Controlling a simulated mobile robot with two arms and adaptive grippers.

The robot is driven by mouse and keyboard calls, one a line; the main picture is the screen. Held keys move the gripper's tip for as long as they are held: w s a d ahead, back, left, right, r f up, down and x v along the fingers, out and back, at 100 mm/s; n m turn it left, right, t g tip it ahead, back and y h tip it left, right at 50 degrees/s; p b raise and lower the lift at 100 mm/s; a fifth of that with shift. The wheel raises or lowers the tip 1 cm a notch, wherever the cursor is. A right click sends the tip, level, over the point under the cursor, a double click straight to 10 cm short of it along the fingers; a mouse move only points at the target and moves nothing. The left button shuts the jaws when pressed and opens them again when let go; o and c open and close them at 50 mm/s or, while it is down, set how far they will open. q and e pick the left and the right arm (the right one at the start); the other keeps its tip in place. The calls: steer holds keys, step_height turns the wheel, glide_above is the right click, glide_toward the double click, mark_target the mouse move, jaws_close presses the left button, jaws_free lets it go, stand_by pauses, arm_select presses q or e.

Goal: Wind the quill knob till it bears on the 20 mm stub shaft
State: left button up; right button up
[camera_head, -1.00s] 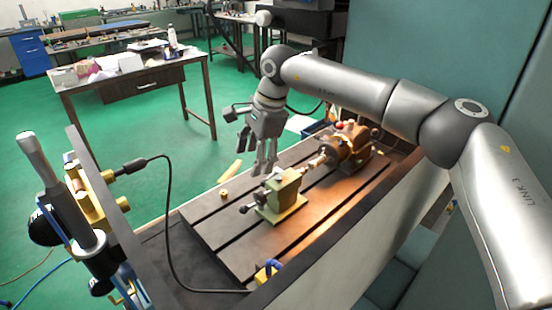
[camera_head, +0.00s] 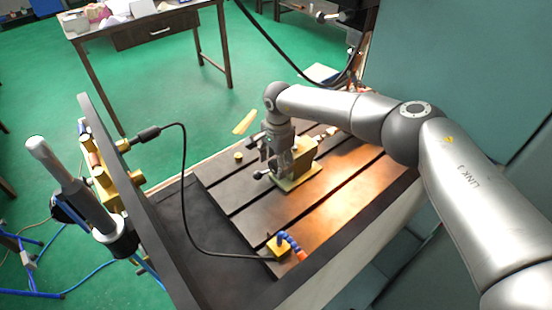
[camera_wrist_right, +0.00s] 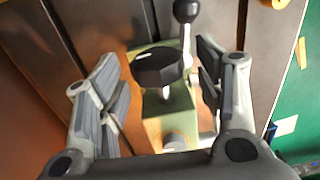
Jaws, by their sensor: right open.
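The quill knob (camera_wrist_right: 160,68) is a black lobed knob with a white mark, on the green tailstock (camera_wrist_right: 172,125) in the right wrist view. My right gripper (camera_wrist_right: 157,60) is open, with one finger on each side of the knob and gaps to both. In the head view my right gripper (camera_head: 279,168) hangs over the knob end of the tailstock (camera_head: 303,170) and hides the knob. A small tan piece (camera_head: 326,134) shows behind the tailstock; I cannot tell whether it is the stub shaft. My left gripper is not in view.
A lever with a black ball (camera_wrist_right: 186,11) stands beyond the knob. The slotted table (camera_head: 325,210) has free room in front. A brass piece (camera_head: 238,157) lies near its far edge. A blue jointed hose (camera_head: 288,238) and a black cable (camera_head: 188,190) are nearer.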

steer(key=shift+f, duration=0.15)
steer(key=shift+c, duration=2.4)
steer(key=shift+s, duration=0.1)
steer(key=c, duration=0.5)
steer(key=shift+d, duration=0.1)
steer(key=shift+c, duration=0.2)
steer(key=shift+s+t+y+p, duration=0.1)
steer(key=shift+t+y+p, duration=0.25)
steer(key=shift+t, duration=0.25)
steer(key=shift+f+t+y, duration=0.1)
steer(key=shift+t+y, duration=0.15)
steer(key=shift+t, duration=0.15)
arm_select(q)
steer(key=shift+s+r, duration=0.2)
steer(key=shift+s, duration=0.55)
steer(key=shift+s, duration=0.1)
